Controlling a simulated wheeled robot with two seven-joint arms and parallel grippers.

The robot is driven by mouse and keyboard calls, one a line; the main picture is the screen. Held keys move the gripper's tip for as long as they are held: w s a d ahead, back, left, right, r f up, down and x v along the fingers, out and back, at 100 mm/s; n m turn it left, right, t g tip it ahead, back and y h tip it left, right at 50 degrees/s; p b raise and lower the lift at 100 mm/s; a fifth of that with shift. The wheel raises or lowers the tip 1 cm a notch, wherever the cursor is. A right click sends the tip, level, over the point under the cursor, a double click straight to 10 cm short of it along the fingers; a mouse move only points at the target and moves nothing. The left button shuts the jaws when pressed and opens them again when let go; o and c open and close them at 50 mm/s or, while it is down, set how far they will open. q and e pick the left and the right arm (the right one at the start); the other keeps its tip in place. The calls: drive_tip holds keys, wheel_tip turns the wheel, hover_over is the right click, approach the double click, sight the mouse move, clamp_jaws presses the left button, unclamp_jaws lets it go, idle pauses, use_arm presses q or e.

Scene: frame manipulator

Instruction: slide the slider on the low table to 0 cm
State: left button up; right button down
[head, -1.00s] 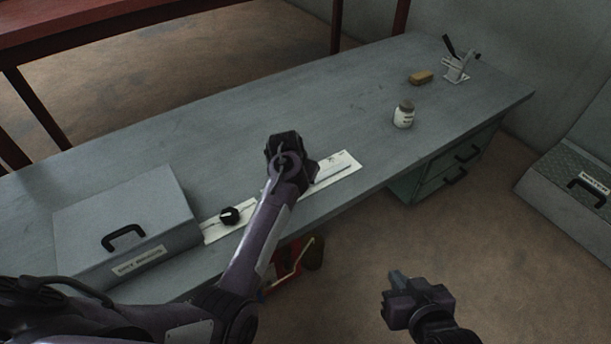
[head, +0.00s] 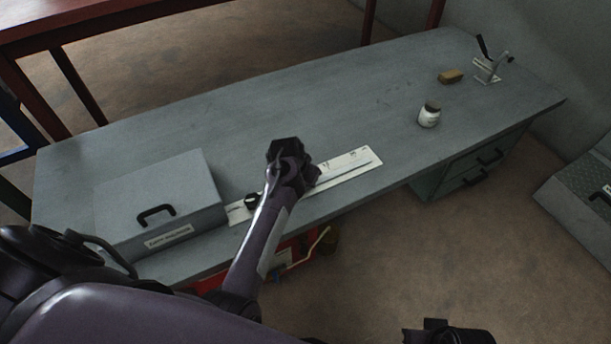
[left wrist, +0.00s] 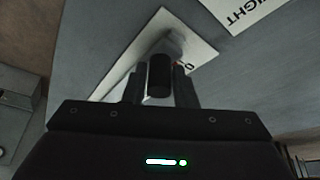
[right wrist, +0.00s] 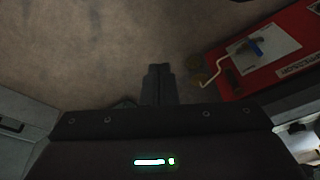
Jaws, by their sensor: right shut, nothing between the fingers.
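The white scale plate (head: 348,167) of the slider lies along the front edge of the low table (head: 110,165). My left gripper (head: 288,160) is over the plate and hides part of it. In the left wrist view a black upright handle (left wrist: 160,75) stands between the two fingers, above the white plate (left wrist: 125,73), with a "0" mark just right of it. I cannot tell whether the fingers press on it. My right gripper (right wrist: 158,82) is shut and empty, away from the table over the floor.
A black knob (head: 251,200) sits at the plate's left end, beside a grey box (head: 160,190) with a handle. A jar (head: 429,116), a brown block (head: 451,76) and a lever device (head: 488,68) stand at the right. A red case (right wrist: 270,60) is below.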

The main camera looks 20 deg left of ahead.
use_arm(q)
drive_tip(key=shift+o, duration=1.3)
drive_tip(key=shift+s+a+f, duration=0.1)
drive_tip(key=shift+s+a, duration=0.05)
drive_tip(key=shift+s, duration=0.05)
drive_tip(key=shift+r, duration=0.2)
drive_tip(key=p+v, duration=0.2)
drive_tip(key=v, duration=0.5)
drive_tip(key=shift+r+p, duration=0.15)
drive_tip(key=shift+p, duration=0.2)
use_arm(e)
drive_tip(key=shift+s+d+f+m+g+h, duration=0.15)
drive_tip(key=shift+s+d+g+h, duration=0.15)
drive_tip(key=shift+d, duration=0.3)
drive_tip(key=shift+s+d+f+m+g+h, duration=0.15)
drive_tip(key=shift+d+g, duration=0.25)
drive_tip(key=shift+d, duration=0.2)
use_arm(q)
drive_tip(key=shift+s, duration=0.15)
